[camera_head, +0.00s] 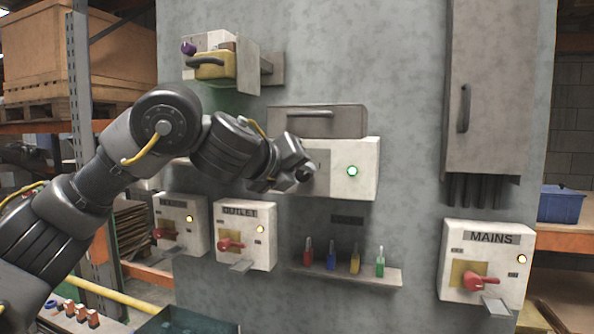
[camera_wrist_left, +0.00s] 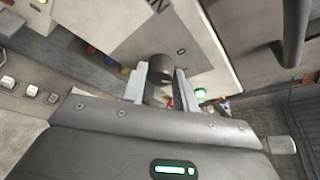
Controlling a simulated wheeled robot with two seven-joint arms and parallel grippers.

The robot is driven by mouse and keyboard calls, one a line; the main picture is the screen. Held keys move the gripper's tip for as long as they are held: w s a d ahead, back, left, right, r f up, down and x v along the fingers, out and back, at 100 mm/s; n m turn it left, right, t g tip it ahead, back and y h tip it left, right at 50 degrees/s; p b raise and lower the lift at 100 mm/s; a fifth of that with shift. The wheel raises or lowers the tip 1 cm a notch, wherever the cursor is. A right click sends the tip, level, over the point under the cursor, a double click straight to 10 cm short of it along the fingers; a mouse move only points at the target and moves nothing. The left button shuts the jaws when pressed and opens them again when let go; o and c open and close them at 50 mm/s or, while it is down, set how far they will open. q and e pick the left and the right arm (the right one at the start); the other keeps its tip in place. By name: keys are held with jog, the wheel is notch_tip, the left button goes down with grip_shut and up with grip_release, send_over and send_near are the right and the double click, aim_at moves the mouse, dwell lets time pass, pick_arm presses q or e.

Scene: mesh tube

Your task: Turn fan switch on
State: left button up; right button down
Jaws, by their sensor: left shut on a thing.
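A white switch box (camera_head: 358,153) with a lit green lamp (camera_head: 352,171) is mounted mid-wall in the head view. My left gripper (camera_head: 303,176) is at the left part of its front and covers part of it. In the left wrist view, the two fingers (camera_wrist_left: 160,86) are on either side of a dark round knob (camera_wrist_left: 160,68) on the white box face (camera_wrist_left: 175,40), shut on it. Letters are partly visible beside the knob. No readable "fan" label shows. My right gripper is not in view.
The OUTLET box (camera_head: 243,235) and another switch box (camera_head: 180,224) with red handles are below left. The MAINS box (camera_head: 487,264) is at lower right. A shelf (camera_head: 345,273) with several coloured items juts out below. An open-doored box (camera_head: 215,67) is above left.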

pick_arm(q)
jog(key=shift+m+y, duration=0.3)
jog(key=shift+m, duration=0.1)
dwell(0.4)
jog(key=o, duration=1)
jog(key=shift+s, duration=0.1)
